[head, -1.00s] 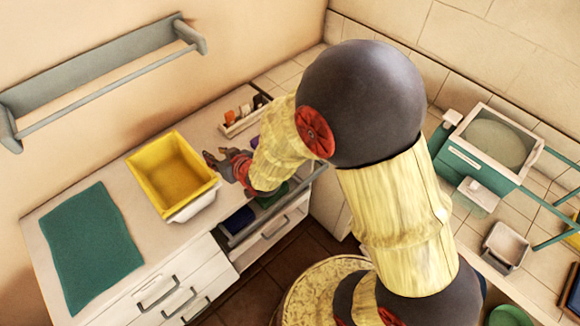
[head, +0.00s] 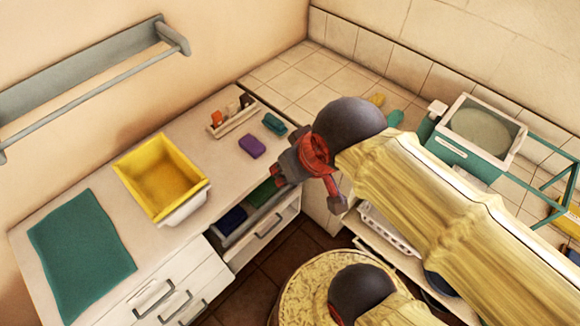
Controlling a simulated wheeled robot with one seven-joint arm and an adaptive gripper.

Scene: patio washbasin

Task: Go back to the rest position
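My gripper (head: 308,174) is at the end of my folded arm, over the gap at the right end of the white counter (head: 215,165). Its dark grey and red parts show beside the dark round joint of my arm. I see nothing held in it, but the fingers are seen at an angle and partly hidden, so their opening is unclear. It is apart from the counter things.
On the counter are a teal mat (head: 80,255), a yellow basin (head: 165,180), a purple block (head: 252,146), a teal block (head: 275,124) and a small caddy (head: 235,115). An open drawer (head: 250,215) holds coloured items. A teal-framed washbasin (head: 480,135) stands right.

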